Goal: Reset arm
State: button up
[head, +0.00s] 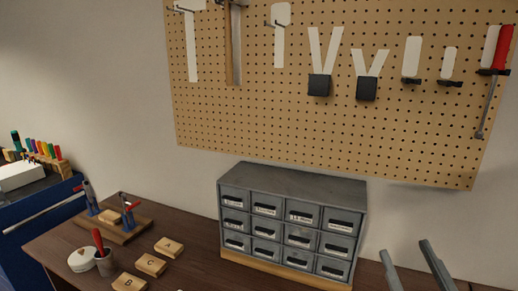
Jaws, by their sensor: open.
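My gripper (409,262) is at the bottom right of the head view. Its two grey fingers stand apart with nothing between them, so it is open and empty. Its lower part and the rest of my arm are below the picture. The fingers are to the right of the grey drawer cabinet (293,182) in the picture.
Blocks marked A (169,247) and C (150,265), another block (129,284), a cup with a red-handled tool (104,262) and a clamp board (113,229) are on the dark bench (200,265). The pegboard (330,125) holds tools and white shapes.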

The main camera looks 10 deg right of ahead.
jog(key=s+a+f+m+g+y, duration=0.1)
jog(key=s+a+f+g, duration=0.3)
jog(key=s+f, duration=0.6)
jog(key=s+a+f+m+g+y, duration=0.1)
jog(key=s+a+f+g, duration=0.2)
jog(key=s+a+f, duration=0.3)
jog(key=s+f, duration=0.5)
jog(key=s, duration=0.4)
jog(key=shift+s+a+m+g+y, duration=0.35)
jog(key=shift+s+m+g+y, duration=0.05)
